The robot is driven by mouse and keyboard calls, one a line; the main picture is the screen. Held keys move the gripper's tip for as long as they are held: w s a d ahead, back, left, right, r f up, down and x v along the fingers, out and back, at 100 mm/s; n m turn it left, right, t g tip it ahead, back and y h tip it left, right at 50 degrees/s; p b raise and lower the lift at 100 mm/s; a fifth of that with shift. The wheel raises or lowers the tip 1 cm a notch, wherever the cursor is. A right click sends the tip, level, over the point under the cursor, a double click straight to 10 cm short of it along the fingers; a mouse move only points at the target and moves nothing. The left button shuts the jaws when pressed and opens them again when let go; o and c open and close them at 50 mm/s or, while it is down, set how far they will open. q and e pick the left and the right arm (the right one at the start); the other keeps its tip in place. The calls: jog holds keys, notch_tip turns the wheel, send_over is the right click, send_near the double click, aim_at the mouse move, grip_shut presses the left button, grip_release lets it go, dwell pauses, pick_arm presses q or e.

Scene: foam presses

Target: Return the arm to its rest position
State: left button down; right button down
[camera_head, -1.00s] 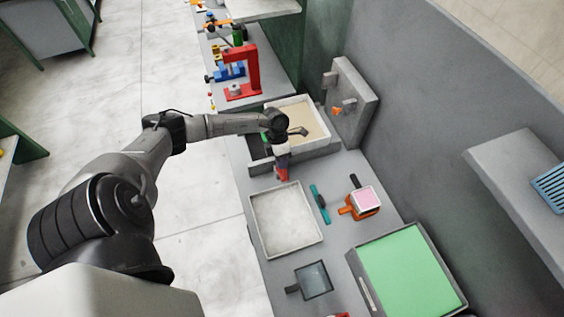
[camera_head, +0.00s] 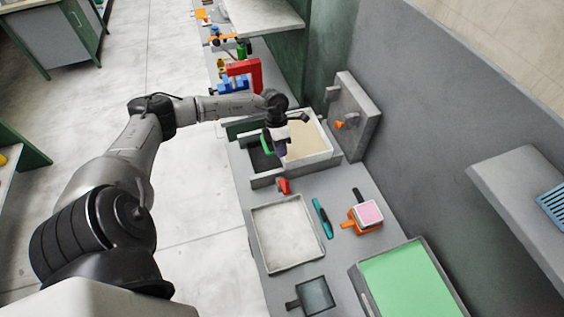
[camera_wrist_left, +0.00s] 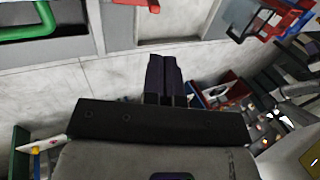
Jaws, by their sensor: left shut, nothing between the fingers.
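My left arm comes in from the left in the head view, raised and bent over the bench. Its left gripper (camera_head: 281,150) hangs pointing down over the divided box (camera_head: 318,156), near a green handle (camera_head: 266,146). In the left wrist view its dark fingers (camera_wrist_left: 165,72) are shut together with nothing between them. A small red object (camera_head: 284,186) stands on the bench just in front of the box, apart from the gripper. My right gripper is in neither view.
A grey tray (camera_head: 291,262), a teal tool (camera_head: 322,218), an orange holder with a pink block (camera_head: 367,213) and a green mat in a tray (camera_head: 408,284) lie on the bench. A red press (camera_head: 255,74) stands behind. A wall shelf (camera_head: 515,190) juts out at right.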

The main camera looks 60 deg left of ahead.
pick_arm(q)
jog(key=shift+d+b+v, duration=0.15)
jog(key=shift+v, duration=0.75)
jog(key=shift+d+b+v, duration=0.15)
jog(key=shift+v, duration=0.75)
jog(key=shift+r, duration=0.1)
